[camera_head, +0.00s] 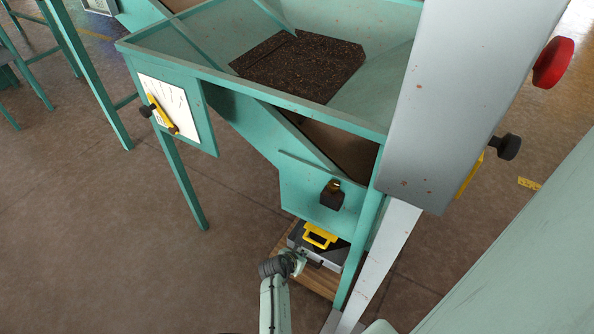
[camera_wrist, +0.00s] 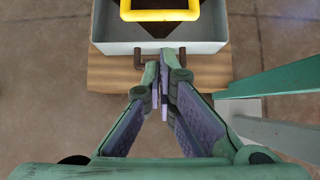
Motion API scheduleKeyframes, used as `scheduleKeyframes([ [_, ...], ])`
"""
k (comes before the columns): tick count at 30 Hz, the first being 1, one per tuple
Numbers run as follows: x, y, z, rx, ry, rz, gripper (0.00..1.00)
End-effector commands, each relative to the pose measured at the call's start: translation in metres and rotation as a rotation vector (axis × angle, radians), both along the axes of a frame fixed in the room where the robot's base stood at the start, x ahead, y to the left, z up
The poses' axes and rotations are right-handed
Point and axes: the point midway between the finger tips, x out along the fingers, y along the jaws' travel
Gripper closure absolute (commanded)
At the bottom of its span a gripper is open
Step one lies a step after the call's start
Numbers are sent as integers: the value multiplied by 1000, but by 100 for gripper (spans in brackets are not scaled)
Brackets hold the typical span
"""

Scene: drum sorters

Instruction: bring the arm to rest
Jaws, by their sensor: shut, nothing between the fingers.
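My gripper (camera_wrist: 161,88) is shut and empty in the wrist view, its fingertips together just in front of a grey box's dark front handle. In the head view my gripper (camera_head: 297,260) is low, beside the grey box, at the end of my arm. The grey box (camera_head: 325,253) has a yellow handle (camera_head: 319,237) on top and rests on a wooden board under the green sorter. The box (camera_wrist: 105,48) and its yellow handle (camera_wrist: 160,15) also show in the wrist view. I cannot tell whether the fingertips touch the dark handle.
The green sorter (camera_head: 245,95) with a tray of dark grains (camera_head: 300,66) stands above the box. Its legs (camera_head: 188,185) and a grey column (camera_head: 415,100) flank the area. A green bar (camera_wrist: 275,77) lies right of my gripper. The brown floor (camera_head: 90,240) is clear at left.

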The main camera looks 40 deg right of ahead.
Motion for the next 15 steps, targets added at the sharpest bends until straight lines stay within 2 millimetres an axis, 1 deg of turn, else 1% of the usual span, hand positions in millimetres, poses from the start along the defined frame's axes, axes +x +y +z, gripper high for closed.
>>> scheduleKeyframes([
  [1, -4, 8, 9, 1, 1, 3, 100],
  [3, -7, 16, 19, 1, 0, 3, 100],
  [7, -11, 29, 36, 1, 0, 2, 100],
  [12, -15, 37, 47, 1, 0, 1, 100],
  [15, -15, 38, 49, 2, 0, -1, 100],
])
